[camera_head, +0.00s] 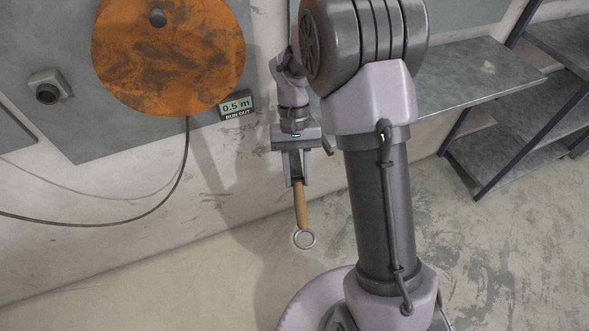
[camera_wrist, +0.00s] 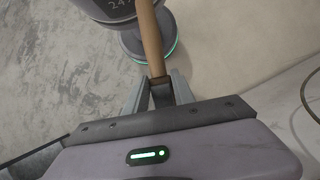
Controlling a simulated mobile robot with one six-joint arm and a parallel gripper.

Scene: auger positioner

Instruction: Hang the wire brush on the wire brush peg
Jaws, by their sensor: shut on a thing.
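The wire brush (camera_head: 302,205) has a wooden handle with a metal ring at its lower end and hangs downward from my gripper (camera_head: 297,180). My gripper is shut on it near the upper end of the handle. In the wrist view the wooden handle of the wire brush (camera_wrist: 151,40) runs up and away from between the fingers of my gripper (camera_wrist: 159,88). The brush's bristle end is hidden or cannot be made out clearly. I cannot make out a wire brush peg in either view.
An orange, rust-stained disc (camera_head: 168,50) is on the wall panel, with a "0.5 m RUN OUT" display (camera_head: 234,106) beside it. A dark cable (camera_head: 150,212) hangs below. Grey shelves (camera_head: 480,85) stand at the right. The floor under the brush is clear.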

